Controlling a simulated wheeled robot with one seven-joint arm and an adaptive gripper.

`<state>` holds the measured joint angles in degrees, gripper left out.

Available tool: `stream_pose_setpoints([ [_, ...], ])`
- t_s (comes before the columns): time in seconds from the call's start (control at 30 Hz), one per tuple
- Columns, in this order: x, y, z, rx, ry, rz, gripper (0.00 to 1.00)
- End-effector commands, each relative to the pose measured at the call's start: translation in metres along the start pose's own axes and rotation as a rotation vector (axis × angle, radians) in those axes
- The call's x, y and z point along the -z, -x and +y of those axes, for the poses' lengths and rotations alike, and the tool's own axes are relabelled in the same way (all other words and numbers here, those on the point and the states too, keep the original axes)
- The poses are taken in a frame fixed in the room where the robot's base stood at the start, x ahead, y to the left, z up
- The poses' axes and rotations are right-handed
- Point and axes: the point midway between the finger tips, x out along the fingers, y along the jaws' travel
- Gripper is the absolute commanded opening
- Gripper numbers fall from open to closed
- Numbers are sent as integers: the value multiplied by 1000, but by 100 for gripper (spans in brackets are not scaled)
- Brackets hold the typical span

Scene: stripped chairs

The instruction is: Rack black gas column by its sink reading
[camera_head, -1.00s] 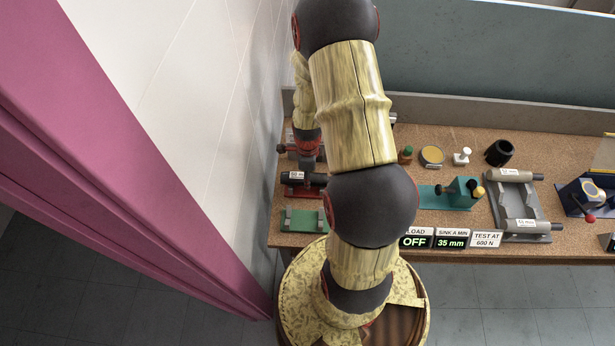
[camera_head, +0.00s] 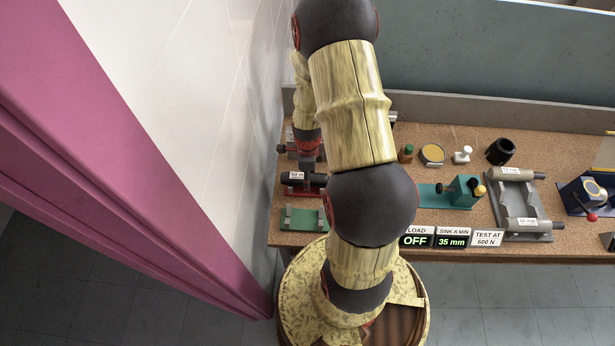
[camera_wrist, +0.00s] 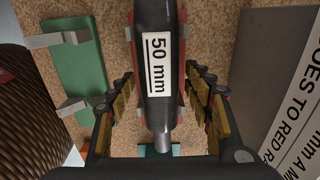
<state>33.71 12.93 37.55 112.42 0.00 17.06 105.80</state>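The black gas column (camera_head: 312,181) lies on its side in the red rack (camera_head: 300,191) at the left end of the bench. In the wrist view the column (camera_wrist: 153,22) carries a white label reading 50 mm, and parts of the red rack show beside it. My gripper (camera_wrist: 160,82) is open, with its fingers on both sides of the column and gaps between them and it. In the head view my gripper (camera_head: 308,160) is just above and behind the column, partly hidden. The empty green rack (camera_head: 303,219) lies in front of the red rack.
Signs (camera_head: 450,237) at the bench front read LOAD OFF, SINK A MIN 35 mm and TEST AT 600 N. A grey rack (camera_head: 518,205) holds two grey columns. A teal fixture (camera_head: 450,193) stands left of it. A wall (camera_head: 225,110) rises close on the left.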

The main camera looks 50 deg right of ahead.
Motion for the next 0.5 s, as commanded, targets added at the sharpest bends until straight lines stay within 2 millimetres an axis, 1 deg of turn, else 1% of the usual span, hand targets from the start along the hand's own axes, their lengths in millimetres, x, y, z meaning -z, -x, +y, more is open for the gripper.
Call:
stream_pose_setpoints([
  [0.07, 0, 0, 0, -1, 0, 0, 57],
  [0.33, 0, -1, 1, -3, 0, 1, 57],
  [0.43, 0, 4, 0, -1, 0, 0, 57],
  [0.5, 0, 11, 0, 2, 0, 0, 57],
])
